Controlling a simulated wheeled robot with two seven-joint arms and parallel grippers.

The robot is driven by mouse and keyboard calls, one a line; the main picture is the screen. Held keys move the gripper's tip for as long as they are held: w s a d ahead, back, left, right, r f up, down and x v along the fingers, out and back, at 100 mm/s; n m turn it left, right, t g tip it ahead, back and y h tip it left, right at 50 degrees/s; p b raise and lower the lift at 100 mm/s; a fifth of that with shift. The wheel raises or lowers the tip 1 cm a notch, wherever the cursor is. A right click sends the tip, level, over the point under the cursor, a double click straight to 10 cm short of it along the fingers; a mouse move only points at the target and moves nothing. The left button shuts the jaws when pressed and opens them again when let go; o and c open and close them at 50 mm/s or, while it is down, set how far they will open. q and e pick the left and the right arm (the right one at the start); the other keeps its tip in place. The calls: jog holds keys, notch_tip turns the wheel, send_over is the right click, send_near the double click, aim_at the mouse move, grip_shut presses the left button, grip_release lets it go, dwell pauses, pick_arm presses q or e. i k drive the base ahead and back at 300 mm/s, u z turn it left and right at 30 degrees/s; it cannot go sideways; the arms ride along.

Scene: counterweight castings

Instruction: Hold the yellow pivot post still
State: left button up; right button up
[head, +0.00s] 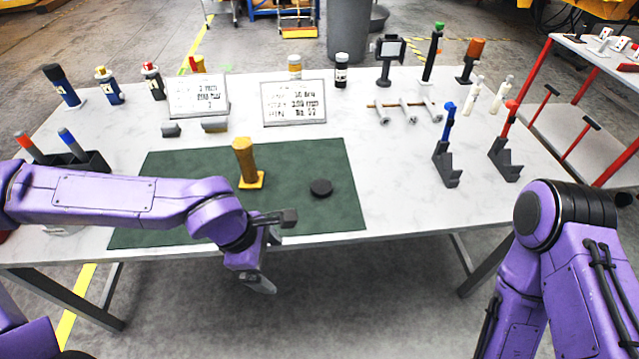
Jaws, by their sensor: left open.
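The yellow pivot post (244,160) stands upright on its square yellow foot, on the dark green mat (200,165). Nothing touches it. My left gripper (274,250) is open and empty at the front edge of the table, nearer to me than the post and a little to its right. One finger shows dark over the mat's front edge and the other grey below it. My right arm (570,250) hangs at the lower right, and its gripper is out of the picture.
A flat black disc (321,187) lies on the mat right of the post. Two printed cards (293,102) stand behind the mat. Blue and red tools (448,125) stand in dark holders at the right. A black tray (80,165) holds pens at the left.

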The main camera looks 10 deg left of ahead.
aim_at(250, 178)
jog(key=i, duration=0.95)
jog(key=z, duration=0.05)
